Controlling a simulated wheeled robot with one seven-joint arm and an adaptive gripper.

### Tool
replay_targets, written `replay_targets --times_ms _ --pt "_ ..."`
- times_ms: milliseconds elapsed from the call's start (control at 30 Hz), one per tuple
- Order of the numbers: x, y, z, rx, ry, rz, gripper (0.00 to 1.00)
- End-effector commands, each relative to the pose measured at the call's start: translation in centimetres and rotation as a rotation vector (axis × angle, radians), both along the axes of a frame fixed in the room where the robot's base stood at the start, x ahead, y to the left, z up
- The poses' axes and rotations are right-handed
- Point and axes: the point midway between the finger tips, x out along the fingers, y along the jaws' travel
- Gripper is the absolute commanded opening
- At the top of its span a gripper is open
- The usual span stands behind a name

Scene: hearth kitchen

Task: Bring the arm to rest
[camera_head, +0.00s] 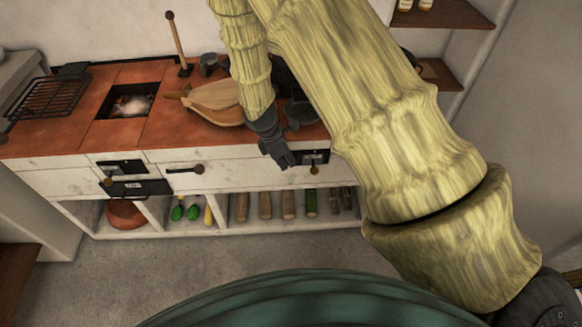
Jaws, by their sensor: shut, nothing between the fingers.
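My gripper (282,158) is dark grey and hangs from the end of my bamboo-textured arm, pointing down. It is shut with nothing in it. It hangs in front of the counter's front edge, near the drawers, and overlaps the right part of the counter in the picture. My thick upper arm crosses the right half of the view and hides part of the counter behind it.
The orange counter (60,137) holds a black grill rack (48,97), a firepit opening (130,103), wooden boards (212,97) and dark pots (300,110). Below are white drawers (228,178) and a shelf with several logs (265,205). Grey floor (150,270) lies clear in front.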

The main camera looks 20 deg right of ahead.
Motion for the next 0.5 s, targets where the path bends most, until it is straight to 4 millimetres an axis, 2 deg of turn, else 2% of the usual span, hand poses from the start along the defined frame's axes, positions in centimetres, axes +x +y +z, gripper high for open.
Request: replay_targets --times_ms 200,500 --pt "0.2 0.8 2.9 0.001 -0.002 0.001 0.00" --pt "0.2 1.4 4.6 -0.001 0.000 0.001 0.00"
